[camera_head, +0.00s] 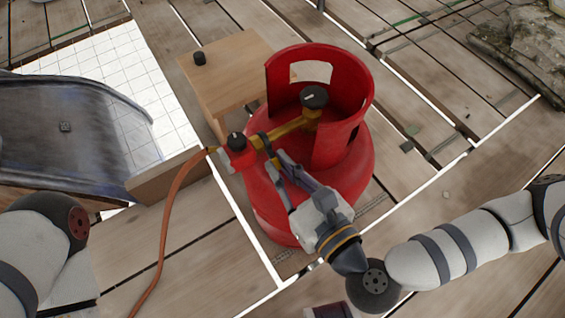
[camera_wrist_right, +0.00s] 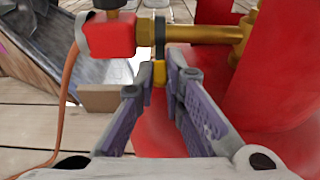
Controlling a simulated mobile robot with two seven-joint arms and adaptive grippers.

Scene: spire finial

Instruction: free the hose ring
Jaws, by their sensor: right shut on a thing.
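A dark hose ring (camera_head: 265,143) sits around the brass pipe (camera_head: 290,129) between the red regulator (camera_head: 238,152) and the valve of the red gas cylinder (camera_head: 362,162). In the right wrist view the ring (camera_wrist_right: 160,38) hangs upright on the pipe, with a yellow tab (camera_wrist_right: 159,73) below it. My right gripper (camera_head: 275,161) reaches up from the lower right and is shut on the ring at its tab, just under the pipe. Its fingers (camera_wrist_right: 158,85) partly hide the tab's edges. My left gripper is out of view; only part of my left arm shows.
An orange hose (camera_head: 167,232) runs from the regulator down to the front. A wooden box (camera_head: 222,72) with a small black knob (camera_head: 199,58) stands behind left. A dark curved sheet (camera_head: 60,125) lies left. Plank floor is open at right.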

